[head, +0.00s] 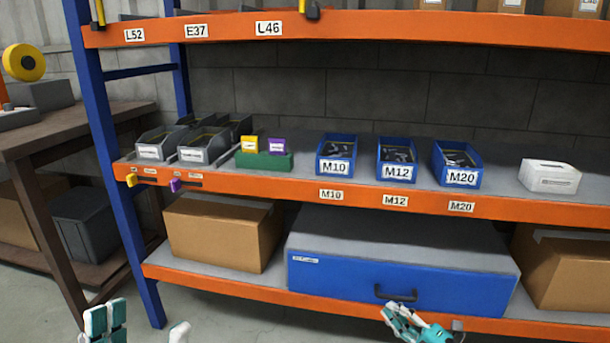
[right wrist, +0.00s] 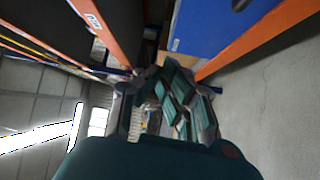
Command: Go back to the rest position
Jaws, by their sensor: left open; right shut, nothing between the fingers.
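My left gripper (head: 140,330) shows at the bottom left of the head view, its fingers apart with nothing between them. It is in front of the shelf rack, low and clear of the shelves. My right gripper (head: 408,320) is at the bottom of the head view, in front of the lower orange beam, just below the handle of the blue drawer (head: 400,285). It is shut and empty. In the right wrist view its fingers (right wrist: 170,95) are together, with the blue drawer (right wrist: 215,25) beyond them.
The rack's middle shelf (head: 310,180) holds grey bins (head: 205,148), a green holder (head: 264,160), blue bins (head: 398,170) and a white box (head: 549,177). Cardboard boxes (head: 222,240) flank the drawer. A wooden table (head: 60,128) stands left. The floor by the rack's left post is bare.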

